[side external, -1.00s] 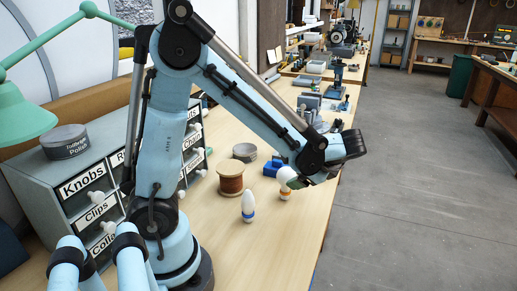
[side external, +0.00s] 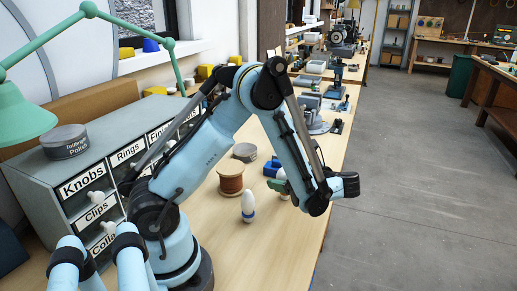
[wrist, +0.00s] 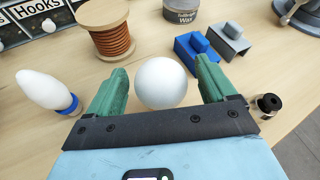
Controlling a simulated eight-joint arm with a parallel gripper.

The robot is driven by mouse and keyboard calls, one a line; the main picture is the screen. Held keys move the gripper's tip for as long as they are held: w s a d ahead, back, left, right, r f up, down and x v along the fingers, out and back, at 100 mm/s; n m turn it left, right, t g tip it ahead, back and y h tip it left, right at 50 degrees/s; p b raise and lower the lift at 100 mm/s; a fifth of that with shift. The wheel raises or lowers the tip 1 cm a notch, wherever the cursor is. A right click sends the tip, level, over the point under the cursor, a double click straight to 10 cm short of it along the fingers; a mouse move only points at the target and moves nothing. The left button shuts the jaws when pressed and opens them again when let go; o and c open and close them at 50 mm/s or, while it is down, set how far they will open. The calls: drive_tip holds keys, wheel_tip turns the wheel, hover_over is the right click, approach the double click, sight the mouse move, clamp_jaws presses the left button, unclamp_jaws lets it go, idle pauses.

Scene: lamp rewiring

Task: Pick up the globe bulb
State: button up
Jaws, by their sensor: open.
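The white globe bulb (wrist: 161,83) stands between the two green fingers of my open gripper (wrist: 161,66) in the wrist view. A narrow gap shows on each side of the bulb, and its base is hidden behind the gripper's black front edge. In the side external view my gripper (side external: 278,186) is low over the bench, and it and the arm hide most of the globe bulb. A white candle-shaped bulb (wrist: 46,90) with a blue collar stands left of the gripper; it also shows in the side external view (side external: 248,205).
A copper wire spool (wrist: 106,30), a wax tin (wrist: 180,10), a blue block (wrist: 195,52) and a grey block (wrist: 229,42) lie beyond the gripper. A small black cylindrical part (wrist: 267,105) is at its right. Labelled drawers (side external: 90,190) line the bench's left.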

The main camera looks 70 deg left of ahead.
drive_tip(key=shift+x, duration=1.15)
drive_tip(key=c, duration=1.1)
